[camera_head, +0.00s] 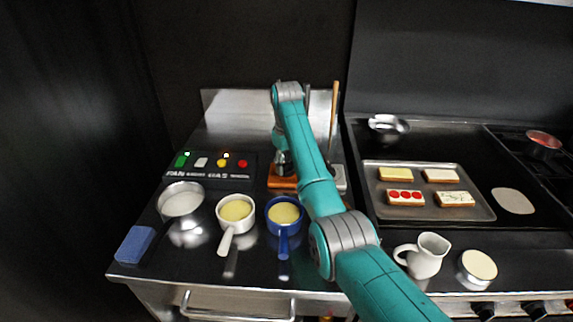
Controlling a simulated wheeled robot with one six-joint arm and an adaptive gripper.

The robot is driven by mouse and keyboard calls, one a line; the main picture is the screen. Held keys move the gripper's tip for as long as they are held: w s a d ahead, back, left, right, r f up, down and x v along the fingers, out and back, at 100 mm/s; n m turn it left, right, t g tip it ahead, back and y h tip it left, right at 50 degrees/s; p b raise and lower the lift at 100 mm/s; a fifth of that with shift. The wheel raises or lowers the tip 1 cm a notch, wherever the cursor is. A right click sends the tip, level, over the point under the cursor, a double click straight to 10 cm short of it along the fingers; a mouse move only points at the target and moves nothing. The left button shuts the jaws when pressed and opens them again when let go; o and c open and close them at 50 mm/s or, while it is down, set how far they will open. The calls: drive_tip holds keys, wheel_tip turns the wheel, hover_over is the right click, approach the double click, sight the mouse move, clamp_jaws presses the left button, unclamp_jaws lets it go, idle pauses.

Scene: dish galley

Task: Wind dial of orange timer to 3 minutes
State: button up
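The orange timer (283,183) stands toward the back of the steel counter, left of a pale block. Only its lower orange part shows clearly; its dial and any minute marks are hidden or too small to read. My teal arm reaches up and over, and my gripper (282,164) points down right above the timer. The gripper is small and dark here. I cannot tell whether its fingers are apart or shut, or whether they touch the dial.
A switch panel (210,165) is left of the timer. A steel bowl (181,203), white pan (235,212), blue pan (284,216) and blue sponge (134,244) are in front. A tray (430,212) of toasts, white jug (424,256) and upright wooden handle (334,105) are right.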

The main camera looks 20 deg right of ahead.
drive_tip(key=o, duration=0.5)
